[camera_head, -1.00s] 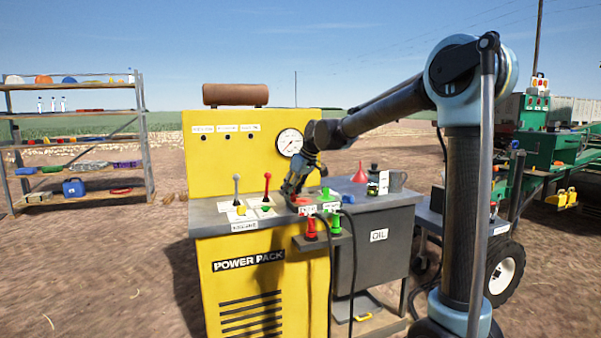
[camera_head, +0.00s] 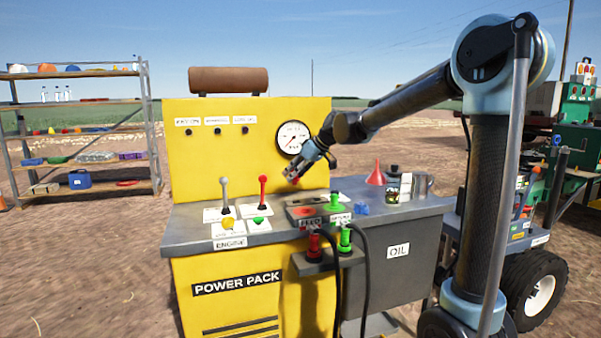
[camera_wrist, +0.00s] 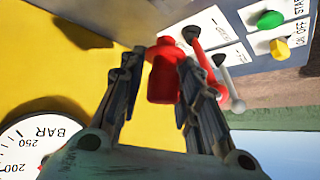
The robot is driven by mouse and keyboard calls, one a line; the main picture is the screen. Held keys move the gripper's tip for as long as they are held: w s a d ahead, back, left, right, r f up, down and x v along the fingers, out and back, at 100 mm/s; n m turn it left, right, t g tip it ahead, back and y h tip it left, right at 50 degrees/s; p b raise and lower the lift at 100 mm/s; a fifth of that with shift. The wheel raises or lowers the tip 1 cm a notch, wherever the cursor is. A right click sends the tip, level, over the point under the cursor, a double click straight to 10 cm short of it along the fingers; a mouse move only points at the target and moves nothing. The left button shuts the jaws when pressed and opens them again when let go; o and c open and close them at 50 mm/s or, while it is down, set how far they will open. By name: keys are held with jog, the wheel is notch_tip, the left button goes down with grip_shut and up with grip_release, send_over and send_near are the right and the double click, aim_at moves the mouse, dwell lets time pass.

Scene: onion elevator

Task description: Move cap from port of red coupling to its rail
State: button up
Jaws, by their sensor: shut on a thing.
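My gripper (camera_head: 293,176) is shut on a red cap (camera_wrist: 163,75), which sits between its two fingers in the wrist view. In the head view the cap is small and partly hidden, and it is held above the bench top, apart from it. Below it, a dark block carries a flat round red port (camera_head: 304,211) with no cap on it. A green cap (camera_head: 336,201) stands on the same block to the right. A red coupling (camera_head: 314,246) and a green coupling (camera_head: 345,239) stand on a small front shelf (camera_head: 322,264), with black hoses beside them.
Red and grey levers (camera_head: 263,192) stand left of the block. The yellow panel (camera_head: 225,150) with a gauge (camera_head: 292,138) rises behind my gripper. A red funnel (camera_head: 376,175), a dark bottle (camera_head: 393,183) and a metal mug (camera_head: 422,184) stand to the right, with a blue piece (camera_head: 362,209) nearer.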

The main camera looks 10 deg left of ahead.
jog(key=shift+w+d+f, duration=0.1)
jog(key=shift+w+f, duration=0.05)
jog(key=shift+w, duration=0.15)
jog(key=shift+f, duration=0.6)
jog(key=shift+d+f, duration=0.1)
jog(key=shift+f, duration=2.25)
jog(key=shift+s+d+f, duration=0.1)
jog(key=shift+s+f, duration=0.05)
jog(key=shift+f, duration=0.7)
